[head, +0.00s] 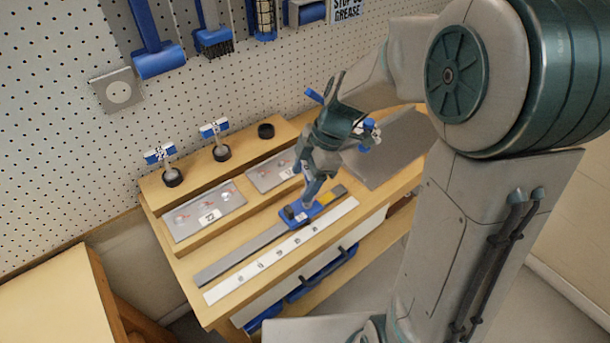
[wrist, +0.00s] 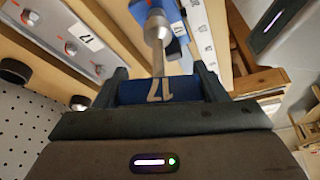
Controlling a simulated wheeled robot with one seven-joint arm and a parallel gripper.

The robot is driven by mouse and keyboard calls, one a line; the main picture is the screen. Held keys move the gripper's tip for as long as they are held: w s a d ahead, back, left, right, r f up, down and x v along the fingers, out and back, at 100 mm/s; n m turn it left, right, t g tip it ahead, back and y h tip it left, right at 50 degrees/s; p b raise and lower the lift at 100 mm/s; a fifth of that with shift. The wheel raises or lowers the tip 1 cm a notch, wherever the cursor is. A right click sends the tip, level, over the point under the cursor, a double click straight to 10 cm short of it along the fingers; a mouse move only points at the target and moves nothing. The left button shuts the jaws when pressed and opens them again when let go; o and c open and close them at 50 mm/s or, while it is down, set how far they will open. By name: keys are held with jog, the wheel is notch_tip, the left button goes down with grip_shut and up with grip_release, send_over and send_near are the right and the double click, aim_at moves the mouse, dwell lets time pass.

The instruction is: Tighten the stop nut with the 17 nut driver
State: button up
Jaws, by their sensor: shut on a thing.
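The 17 nut driver (wrist: 158,90) has a blue handle marked 17, held crosswise between the fingers of my gripper (wrist: 162,84). Its grey shaft and wider round socket (wrist: 157,30) point away from the gripper to the blue stop block (wrist: 174,14). In the head view, my gripper (head: 312,178) is right above the blue stop block (head: 300,214), which sits on a grey rail (head: 240,254). The stop nut is hidden by the socket end, so I cannot tell how the socket sits on it.
Two blue-handled drivers stand in black holders (head: 172,178) (head: 221,153) on the back shelf; a third holder (head: 266,131) is empty. Grey plates (head: 208,213) lie before them. A numbered white strip (head: 285,250) runs along the front. Tools hang on the pegboard (head: 60,120).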

jog(key=shift+f+b, duration=1.2)
jog(key=shift+b, duration=0.05)
dwell(0.5)
dwell(0.4)
jog(key=shift+m+t+b, duration=0.6)
jog(key=shift+m+b, duration=0.45)
jog(key=shift+m, duration=0.45)
jog(key=shift+w+m, duration=0.1)
jog(key=shift+m, duration=0.4)
jog(key=shift+m+t+b, duration=0.45)
jog(key=shift+m+t, duration=0.05)
jog(key=shift+m, duration=0.3)
jog(key=shift+m+t, duration=0.4)
jog(key=shift+m, duration=0.7)
jog(key=shift+w+m+h, duration=0.1)
jog(key=shift+m+h, duration=0.2)
